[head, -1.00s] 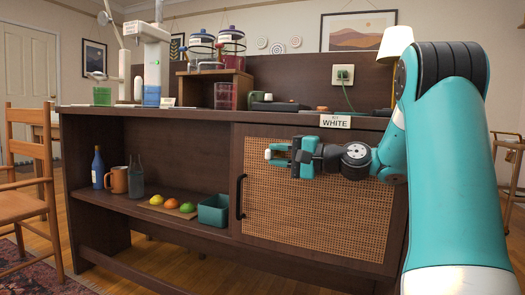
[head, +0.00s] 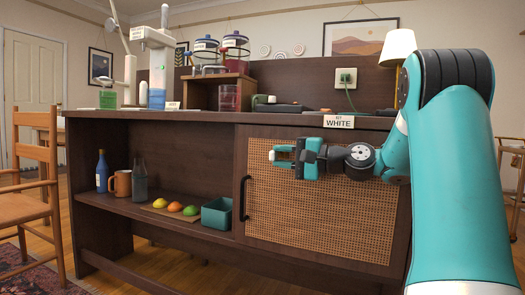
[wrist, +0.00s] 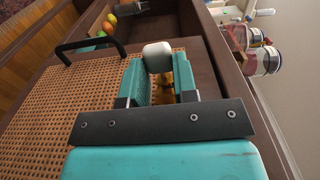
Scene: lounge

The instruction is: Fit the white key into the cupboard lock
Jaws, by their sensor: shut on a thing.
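My gripper (head: 284,156) is shut on the white key (head: 272,155), in front of the upper part of the cupboard door (head: 330,215). In the wrist view the key's rounded white end (wrist: 157,56) sticks out beyond the teal fingers (wrist: 158,82). A brownish-gold patch shows between the fingers; I cannot tell whether it is part of the key. The door has a woven cane panel, dark wood frame and a black handle (head: 243,198) at its left. A sign reading "KEY WHITE" (head: 338,121) is at the counter edge above the door. I cannot make out the lock.
The open shelf left of the door holds a blue bottle (head: 102,171), an orange mug (head: 122,183), several fruits and a teal box (head: 217,213). Jars (head: 235,48) and a green-corded plug (head: 346,78) are above the counter. A wooden chair (head: 38,190) stands at the left.

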